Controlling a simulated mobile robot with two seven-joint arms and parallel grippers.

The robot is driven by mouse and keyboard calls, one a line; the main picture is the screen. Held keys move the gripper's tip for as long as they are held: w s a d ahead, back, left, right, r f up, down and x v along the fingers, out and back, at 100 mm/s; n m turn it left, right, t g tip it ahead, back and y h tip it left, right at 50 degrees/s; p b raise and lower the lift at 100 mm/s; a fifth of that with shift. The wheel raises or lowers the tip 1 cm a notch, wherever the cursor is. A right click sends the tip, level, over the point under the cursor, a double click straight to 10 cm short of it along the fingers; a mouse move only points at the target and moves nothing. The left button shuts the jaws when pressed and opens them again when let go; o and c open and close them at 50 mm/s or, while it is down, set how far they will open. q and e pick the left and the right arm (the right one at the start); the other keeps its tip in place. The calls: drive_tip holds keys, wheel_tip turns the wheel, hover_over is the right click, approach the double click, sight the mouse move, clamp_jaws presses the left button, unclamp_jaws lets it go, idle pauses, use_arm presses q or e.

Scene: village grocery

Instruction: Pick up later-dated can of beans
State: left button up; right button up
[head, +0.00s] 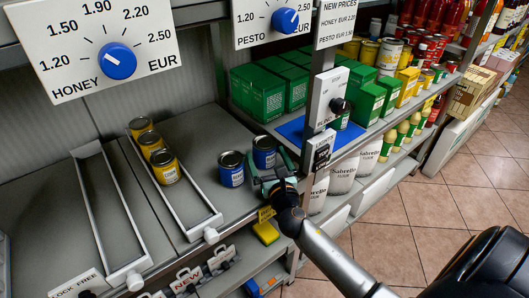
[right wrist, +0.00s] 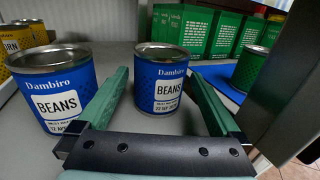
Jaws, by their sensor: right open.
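Two blue cans labelled Dambiro BEANS stand upright on the grey shelf. The left can (head: 231,168) also shows in the right wrist view (right wrist: 55,92), just outside the left finger. The right can (head: 264,152) also shows in the right wrist view (right wrist: 160,82), between the finger tips. Small date print is on both labels; the left seems to start with 12 and the right with 22, the rest is hard to read. My right gripper (head: 269,170) is open, its green fingers on either side of the right can, with space between can and palm. My left gripper is not in view.
Yellow cans (head: 164,167) stand in a sloped rail (head: 196,212) at left; another rail (head: 107,205) is empty. Green boxes (head: 258,92) stand behind. A shelf post with a dial box (head: 327,97) rises close right of the gripper. A blue mat (head: 292,131) lies beyond.

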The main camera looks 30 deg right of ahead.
drive_tip(key=shift+x, duration=1.35)
drive_tip(key=shift+c, duration=0.2)
drive_tip(key=c, duration=1.4)
drive_tip(key=shift+r, duration=0.1)
drive_tip(key=shift+r, duration=0.1)
